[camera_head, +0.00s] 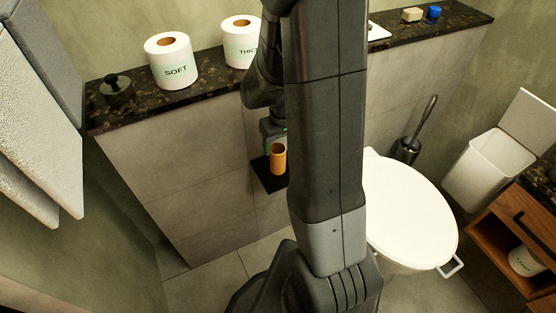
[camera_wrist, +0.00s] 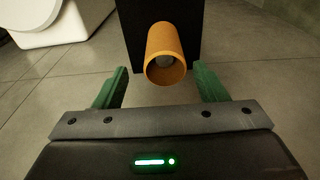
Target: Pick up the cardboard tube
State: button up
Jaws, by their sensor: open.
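The cardboard tube (camera_head: 278,159) is a short orange-brown hollow cylinder. In the head view it stands over a black plate (camera_head: 262,176) by the tiled wall, partly beside my arm. In the wrist view the tube (camera_wrist: 166,55) shows its open end towards me, with a pale rounded tip inside it, and the black plate (camera_wrist: 192,20) is behind it. My gripper (camera_wrist: 160,87) is open, with one green finger to each side, and the tube lies ahead between them, apart from both. In the head view my arm hides much of the gripper.
A dark stone ledge (camera_head: 205,82) holds two paper rolls, SOFT (camera_head: 171,62) and THICK (camera_head: 241,42), and a dark lidded jar (camera_head: 116,91). The white toilet (camera_head: 410,212) stands right of my arm, with a brush (camera_head: 409,146) behind it. A white bin (camera_head: 487,170) is farther right.

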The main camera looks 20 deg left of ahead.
aim_at(278, 159)
jog(key=f, duration=0.2)
jog(key=a+f, duration=0.1)
jog(key=f, duration=0.1)
jog(key=shift+f+b, duration=0.35)
jog(key=shift+f, duration=0.05)
jog(key=c, duration=1)
